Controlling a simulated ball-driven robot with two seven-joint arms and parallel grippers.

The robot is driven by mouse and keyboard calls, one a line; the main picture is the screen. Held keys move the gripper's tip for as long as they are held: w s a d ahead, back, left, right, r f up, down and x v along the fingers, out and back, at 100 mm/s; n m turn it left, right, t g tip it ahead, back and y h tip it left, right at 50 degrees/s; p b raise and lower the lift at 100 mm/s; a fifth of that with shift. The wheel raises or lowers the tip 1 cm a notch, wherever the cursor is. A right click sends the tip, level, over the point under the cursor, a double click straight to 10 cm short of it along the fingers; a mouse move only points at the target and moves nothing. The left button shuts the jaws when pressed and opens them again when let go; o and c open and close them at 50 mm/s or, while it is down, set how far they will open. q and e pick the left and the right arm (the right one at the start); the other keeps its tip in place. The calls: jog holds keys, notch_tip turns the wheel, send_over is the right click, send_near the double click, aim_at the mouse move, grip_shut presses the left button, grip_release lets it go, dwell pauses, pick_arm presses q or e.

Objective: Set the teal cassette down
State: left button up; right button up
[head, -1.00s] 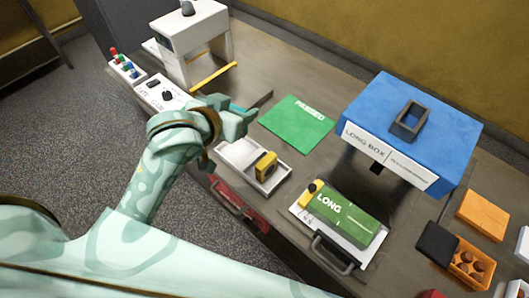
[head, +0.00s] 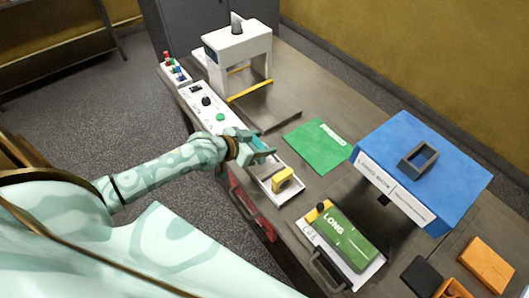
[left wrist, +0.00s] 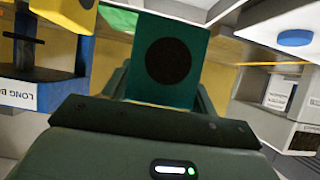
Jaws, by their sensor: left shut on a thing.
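My left gripper (head: 264,149) is shut on the teal cassette (left wrist: 170,58). In the left wrist view the cassette is a flat teal plate with a dark round spot, standing up between the fingers. In the head view the gripper hides most of it. The gripper is over the far end of a white tray (head: 262,172); I cannot tell whether the cassette touches anything. A yellow block (head: 283,180) sits at the tray's near end. My right gripper is not in view.
A green mat (head: 312,150) marked PASSED lies right of the gripper. A blue LONG BOX (head: 450,172) and a green LONG cassette (head: 347,240) are nearer right. A white press (head: 237,43) and a control panel (head: 197,97) stand behind.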

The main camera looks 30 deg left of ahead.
pick_arm(q)
jog(key=shift+w+f, duration=0.8)
jog(key=shift+f, duration=0.2)
jog(key=shift+w+f+b, duration=0.15)
jog(key=shift+f+b, duration=0.35)
jog(key=shift+f, duration=0.4)
jog(key=shift+w+f+b, duration=0.15)
jog(key=shift+f+b, duration=0.3)
jog(key=shift+f, duration=0.45)
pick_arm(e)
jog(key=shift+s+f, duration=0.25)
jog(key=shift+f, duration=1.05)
pick_arm(q)
jog(key=shift+f, duration=0.15)
jog(key=o, duration=1)
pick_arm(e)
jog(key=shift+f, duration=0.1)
pick_arm(q)
jog(key=shift+s+r, duration=0.1)
jog(key=shift+r, duration=0.15)
jog(key=p+v, duration=0.3)
jog(key=v, duration=0.9)
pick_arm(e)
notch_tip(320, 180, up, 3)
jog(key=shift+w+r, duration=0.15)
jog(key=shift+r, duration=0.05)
